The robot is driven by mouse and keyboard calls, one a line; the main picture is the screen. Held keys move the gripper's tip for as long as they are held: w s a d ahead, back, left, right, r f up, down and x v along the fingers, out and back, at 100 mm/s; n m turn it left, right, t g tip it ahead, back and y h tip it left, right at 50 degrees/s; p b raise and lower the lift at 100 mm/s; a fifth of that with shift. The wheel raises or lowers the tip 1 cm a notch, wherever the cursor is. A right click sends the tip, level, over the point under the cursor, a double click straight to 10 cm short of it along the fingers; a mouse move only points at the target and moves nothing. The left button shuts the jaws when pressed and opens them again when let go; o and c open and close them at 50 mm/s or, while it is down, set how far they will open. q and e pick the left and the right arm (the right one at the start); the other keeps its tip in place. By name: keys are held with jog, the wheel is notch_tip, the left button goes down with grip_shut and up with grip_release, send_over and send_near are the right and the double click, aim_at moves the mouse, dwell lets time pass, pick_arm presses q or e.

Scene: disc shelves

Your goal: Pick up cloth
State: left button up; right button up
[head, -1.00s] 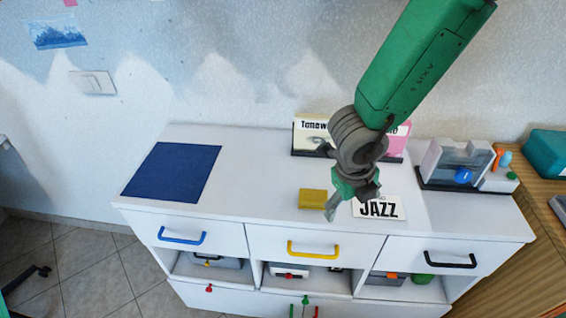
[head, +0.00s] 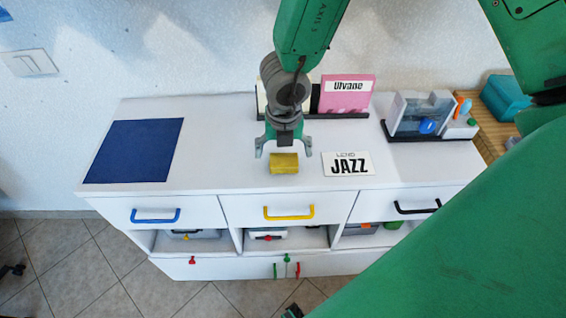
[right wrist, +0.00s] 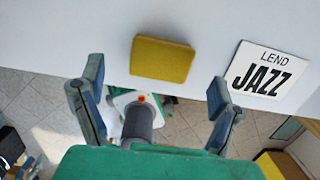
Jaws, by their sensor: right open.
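The cloth is a small yellow folded block (head: 284,164) lying on the white cabinet top (head: 225,172), near its front edge. In the right wrist view the cloth (right wrist: 162,58) lies ahead of and between the two fingers. My right gripper (head: 284,153) is open and empty, its fingers spread to either side of the cloth in the head view. In the right wrist view the fingertips of the right gripper (right wrist: 155,78) look apart from the cloth. I cannot tell the exact height between them. My left gripper is not seen.
A JAZZ card (head: 348,164) lies just right of the cloth. A dark blue mat (head: 134,150) lies at the left. Behind are a rack with a pink sleeve (head: 346,95) and a clear device (head: 419,113). Drawers with coloured handles (head: 289,213) face the front.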

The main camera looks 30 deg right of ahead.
aim_at(284, 159)
jog(key=f, duration=0.4)
jog(key=shift+w+d+f, duration=0.2)
jog(key=shift+w+f, duration=0.05)
jog(key=shift+w, duration=0.05)
jog(key=shift+c, duration=1.1)
jog(key=c, duration=0.9)
jog(key=shift+c, duration=0.2)
jog(key=shift+r, duration=0.15)
notch_tip(284, 159, up, 28)
jog(key=p, duration=0.4)
jog(key=shift+o, duration=0.3)
